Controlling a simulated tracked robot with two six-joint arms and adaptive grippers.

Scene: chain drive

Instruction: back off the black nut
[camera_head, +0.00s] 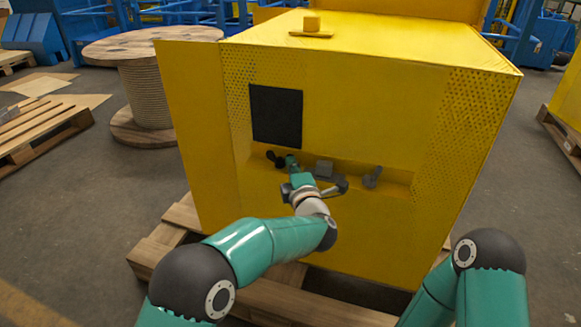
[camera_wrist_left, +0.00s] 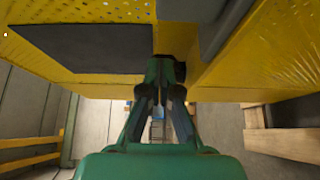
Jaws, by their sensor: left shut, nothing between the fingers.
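My left gripper (camera_head: 291,163) is at the shallow recess in the front of the yellow machine (camera_head: 330,110). In the left wrist view its fingers (camera_wrist_left: 165,68) are together with nothing between them. A dark part (camera_wrist_left: 175,38) lies right behind the fingertips; I cannot tell whether they touch it. In the head view a small dark fitting (camera_head: 274,158) sits just left of the fingertips. It may be the black nut, but it is too small to be sure. My right arm shows at the lower right; its gripper is out of view.
A grey block (camera_head: 324,169) and a dark grey knob (camera_head: 372,177) sit in the recess to the right of my left gripper. A black panel (camera_head: 277,116) is above it. The machine stands on a wooden pallet (camera_head: 160,250). A cable reel (camera_head: 145,90) stands behind left.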

